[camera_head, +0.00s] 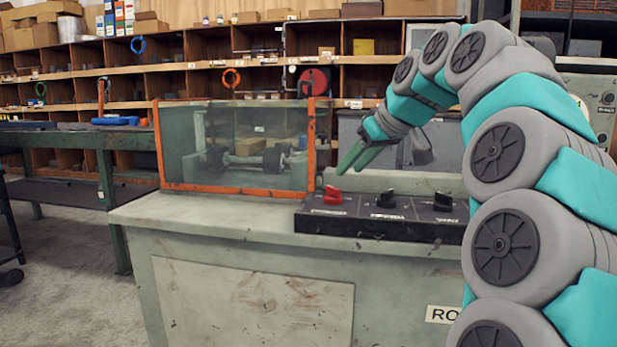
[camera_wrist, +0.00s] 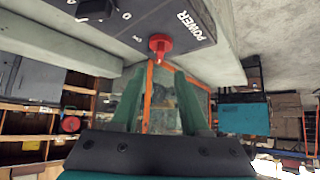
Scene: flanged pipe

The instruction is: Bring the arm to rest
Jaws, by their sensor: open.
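My arm curves in from the right in the head view. My gripper (camera_head: 352,160) hangs above the left end of the black control panel (camera_head: 340,220), its green fingers pointing down and left. In the wrist view my gripper (camera_wrist: 160,100) has its two green fingers apart with nothing between them. A red knob (camera_head: 333,195) sits on the panel just below the fingertips. It also shows in the wrist view as a red knob (camera_wrist: 160,45) beyond the fingertips, by the word POWER. The fingers look apart from it.
The panel also carries two black knobs (camera_head: 387,197) (camera_head: 443,199). An orange-framed glass enclosure (camera_head: 235,187) with a flanged pipe (camera_head: 250,160) inside stands left on the grey bench (camera_head: 190,212). A green workbench (camera_head: 75,140) and wooden shelves (camera_head: 160,80) are behind.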

